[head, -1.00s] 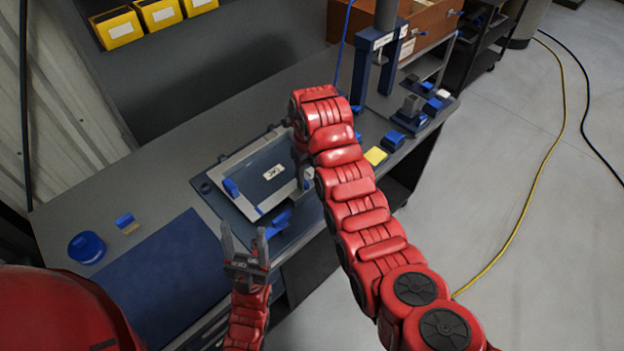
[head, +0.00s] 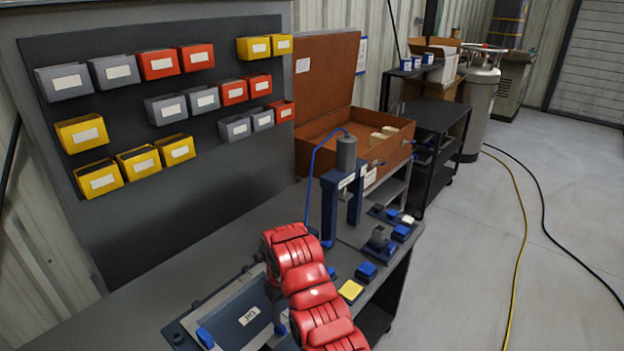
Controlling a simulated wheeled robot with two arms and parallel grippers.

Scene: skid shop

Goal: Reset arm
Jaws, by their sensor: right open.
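My right arm comes up from the bottom edge as a segmented red arm and bends down at its far end over the workbench. My right gripper (head: 278,308) points down there, open, beside the right edge of a framed panel fixture (head: 222,322) with a white label and blue clamps. Its fingertips are partly hidden behind my own arm. I cannot tell whether it touches the fixture; nothing shows held in it. My left gripper is out of the view.
A blue press (head: 343,190) stands behind my right gripper. A yellow block (head: 350,290) and blue blocks (head: 366,271) lie to its right. An open brown case (head: 330,127) sits at the back. Wall bins (head: 137,162) hang left. Cables (head: 519,250) cross the clear floor.

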